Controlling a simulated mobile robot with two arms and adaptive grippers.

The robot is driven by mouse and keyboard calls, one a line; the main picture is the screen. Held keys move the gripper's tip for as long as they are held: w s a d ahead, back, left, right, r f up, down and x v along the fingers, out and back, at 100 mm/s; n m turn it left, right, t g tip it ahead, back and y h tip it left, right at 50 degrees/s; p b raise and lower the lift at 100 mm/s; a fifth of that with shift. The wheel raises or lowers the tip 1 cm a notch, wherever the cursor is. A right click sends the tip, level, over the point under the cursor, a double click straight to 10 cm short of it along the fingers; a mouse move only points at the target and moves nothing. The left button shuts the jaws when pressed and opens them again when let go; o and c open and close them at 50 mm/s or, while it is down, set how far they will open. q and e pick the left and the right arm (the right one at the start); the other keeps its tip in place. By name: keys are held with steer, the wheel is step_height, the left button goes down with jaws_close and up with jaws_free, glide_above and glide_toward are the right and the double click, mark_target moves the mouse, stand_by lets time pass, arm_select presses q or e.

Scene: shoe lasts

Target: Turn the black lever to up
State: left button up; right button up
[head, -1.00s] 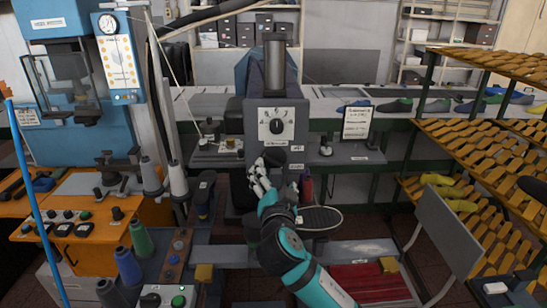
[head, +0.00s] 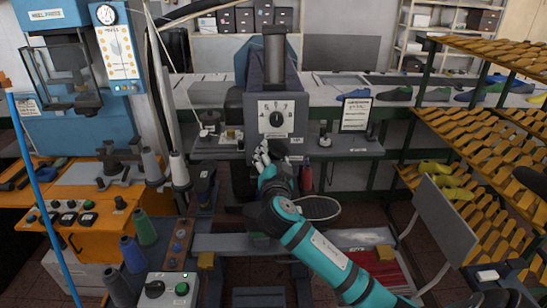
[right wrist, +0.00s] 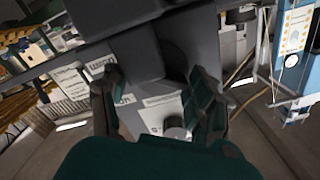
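A black knob-like lever (head: 276,118) sits in the middle of a white dial plate on the front of the grey machine (head: 262,95). Its exact pointing direction is too small to tell. My right gripper (head: 263,153) is just below the dial plate in the head view, its fingers toward the machine, apart from the lever. In the right wrist view, the two fingers of my right gripper (right wrist: 157,95) are spread wide, with nothing held between them. A grey machine face with white labels shows beyond them. My left gripper is not in view.
A shelf (head: 345,147) with small fittings runs beside the machine at gripper height. Thread cones (head: 145,226) and a control box (head: 166,288) with another black knob are at lower left.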

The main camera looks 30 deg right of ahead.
steer(key=c, duration=0.5)
